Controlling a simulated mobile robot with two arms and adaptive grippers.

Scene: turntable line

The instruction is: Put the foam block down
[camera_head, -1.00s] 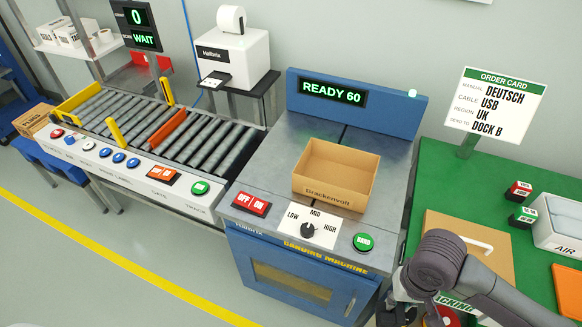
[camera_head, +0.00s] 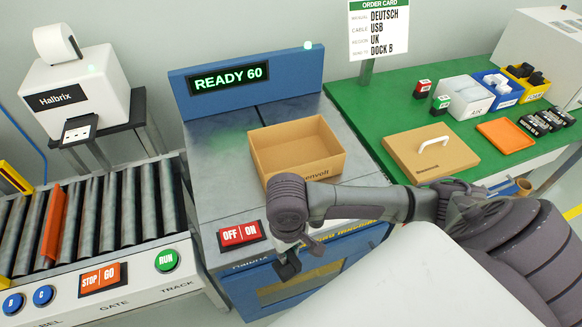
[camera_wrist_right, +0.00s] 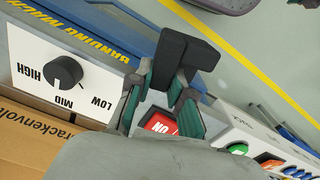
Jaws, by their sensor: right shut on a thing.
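My right gripper (camera_head: 291,248) is in front of the blue banding machine's front edge, near the red OFF/ON buttons. In the right wrist view, its teal-edged fingers (camera_wrist_right: 165,92) are shut on the foam block (camera_wrist_right: 188,48), a black, L-shaped piece. In the head view the block (camera_head: 287,268) is a small dark shape under the gripper, partly hidden. An open cardboard box (camera_head: 258,163) stands on the banding machine, behind and above the gripper; its visible inside looks empty. My left gripper is not in view.
The banding machine (camera_head: 197,140) shows READY 60. A roller conveyor (camera_head: 105,215) is at left. On the green bench (camera_head: 370,105) at right are a cardboard lid (camera_head: 405,150), a white AIR bin (camera_head: 480,112), a blue bin (camera_head: 515,97), a yellow bin (camera_head: 542,92) with dark pieces and an orange tray (camera_head: 505,135).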

